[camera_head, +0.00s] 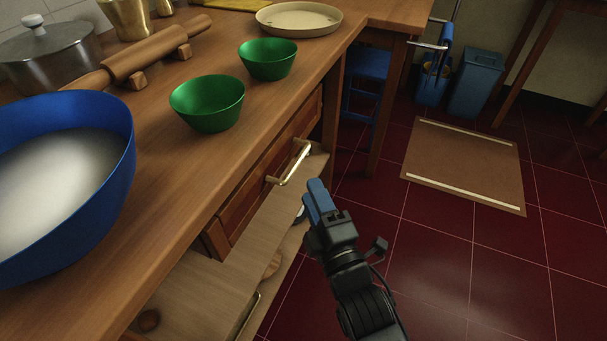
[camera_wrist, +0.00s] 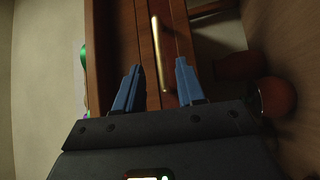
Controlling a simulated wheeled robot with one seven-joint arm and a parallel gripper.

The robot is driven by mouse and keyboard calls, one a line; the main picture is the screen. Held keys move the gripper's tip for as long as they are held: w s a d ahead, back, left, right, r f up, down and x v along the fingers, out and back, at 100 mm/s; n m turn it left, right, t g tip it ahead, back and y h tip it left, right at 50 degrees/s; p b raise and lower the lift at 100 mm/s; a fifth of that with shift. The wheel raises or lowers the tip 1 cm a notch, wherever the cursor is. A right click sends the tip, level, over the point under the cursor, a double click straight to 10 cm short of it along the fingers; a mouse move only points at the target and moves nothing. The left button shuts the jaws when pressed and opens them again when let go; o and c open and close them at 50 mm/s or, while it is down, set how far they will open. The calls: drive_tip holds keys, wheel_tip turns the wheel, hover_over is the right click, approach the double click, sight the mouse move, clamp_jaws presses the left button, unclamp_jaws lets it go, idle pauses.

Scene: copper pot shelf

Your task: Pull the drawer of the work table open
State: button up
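The work table's drawer (camera_head: 262,168) has a brown panelled front and looks flush with the table's side. Its brass bar handle (camera_head: 290,166) stands out from the front. My gripper (camera_head: 318,198), with blue fingers, is just right of and in front of the handle in the head view. In the wrist view my gripper (camera_wrist: 158,70) is open, and the brass handle (camera_wrist: 158,50) runs lengthwise in the gap between the two fingers. Neither finger visibly touches it. How deep the handle sits between the fingertips I cannot tell.
On the tabletop stand a large blue bowl (camera_head: 105,150), two green bowls (camera_head: 207,105), a rolling pin (camera_head: 140,62) and a shallow round dish (camera_head: 298,18). A lower shelf (camera_head: 205,285) juts out below the drawer.

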drive_tip(key=x, duration=0.7)
drive_tip(key=shift+w, duration=0.2)
drive_tip(key=shift+a, duration=0.15)
clamp_jaws()
idle(0.3)
